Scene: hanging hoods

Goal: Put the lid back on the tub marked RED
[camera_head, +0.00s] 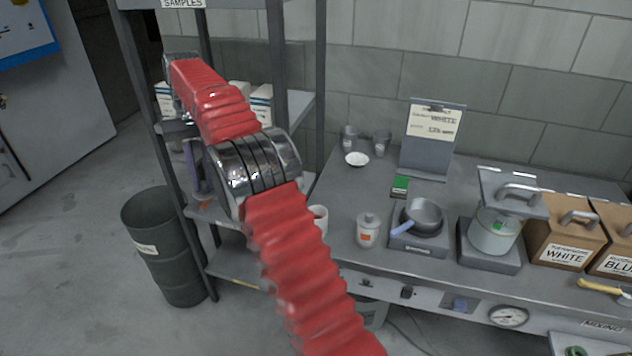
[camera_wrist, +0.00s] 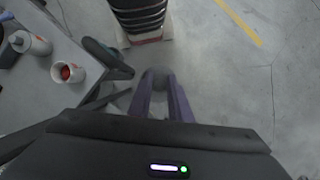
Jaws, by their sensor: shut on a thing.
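My gripper (camera_wrist: 161,80) shows as two purple fingers in the wrist view, pointing at the floor. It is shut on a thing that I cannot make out. In the head view my gripper (camera_head: 197,183) is by the shelf rack, left of the bench. No label RED is readable. An open white cup-like container (camera_wrist: 68,72) with red inside stands at the bench edge in the wrist view, left of my gripper. In the head view a white container (camera_head: 320,214), partly hidden by my arm, stands in that place. A lidded white tub (camera_head: 368,230) with an orange mark stands beside it.
The bench (camera_head: 340,185) also holds a pan (camera_head: 424,213) on a scale, a lidded pot (camera_head: 493,232), and brown boxes marked WHITE (camera_head: 565,252) and BLUE (camera_head: 617,262). A clipboard stand (camera_head: 433,140) is at the back. A dark drum (camera_head: 165,250) stands left of the rack.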

